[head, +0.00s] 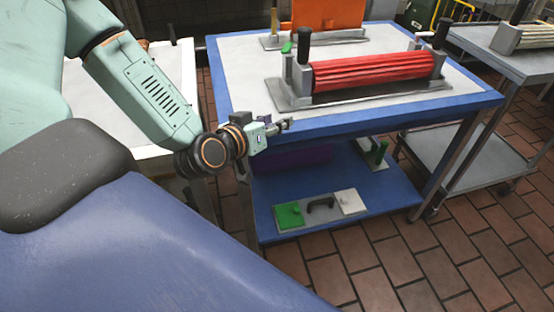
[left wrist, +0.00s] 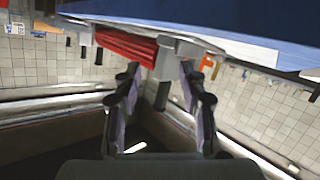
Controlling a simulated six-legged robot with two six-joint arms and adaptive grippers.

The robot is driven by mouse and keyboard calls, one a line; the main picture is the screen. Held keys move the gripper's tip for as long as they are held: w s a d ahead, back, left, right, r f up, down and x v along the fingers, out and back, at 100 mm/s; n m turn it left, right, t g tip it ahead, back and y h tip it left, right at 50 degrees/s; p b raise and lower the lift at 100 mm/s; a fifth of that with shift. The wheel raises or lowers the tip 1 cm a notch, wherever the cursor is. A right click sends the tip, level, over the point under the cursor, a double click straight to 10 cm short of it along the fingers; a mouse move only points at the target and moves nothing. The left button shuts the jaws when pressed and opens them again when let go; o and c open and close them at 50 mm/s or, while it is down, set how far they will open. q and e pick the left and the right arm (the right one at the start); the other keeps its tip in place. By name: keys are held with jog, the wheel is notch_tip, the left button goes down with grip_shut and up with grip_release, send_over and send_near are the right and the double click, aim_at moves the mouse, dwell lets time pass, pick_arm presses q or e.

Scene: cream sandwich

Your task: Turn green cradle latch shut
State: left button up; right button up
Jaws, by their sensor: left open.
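A red ribbed roller (head: 370,73) lies in a grey cradle (head: 280,96) on the blue-edged table. A small green latch (head: 287,47) sits at the cradle's left end, beside a black upright handle (head: 304,42). Its exact turn is too small to tell. My left gripper (head: 287,124) is open and empty at the table's near left edge, in front of and below the cradle and apart from the latch. In the left wrist view the open fingers (left wrist: 163,85) frame the grey cradle end (left wrist: 167,60) and red roller (left wrist: 128,44). My right gripper is out of view.
The table's blue front edge (head: 400,117) is close to my left gripper. An orange panel (head: 314,13) stands behind the cradle. A lower shelf (head: 390,200) holds a green plate (head: 289,216). A grey cart (head: 510,62) stands at right.

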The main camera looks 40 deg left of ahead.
pick_arm(q)
jog(key=s+d+f+g+h, duration=0.1)
jog(key=s+d+f+g, duration=0.2)
jog(key=f, duration=0.4)
jog(key=shift+s+b, duration=0.3)
jog(key=shift+b, duration=0.05)
jog(key=shift+d, duration=0.1)
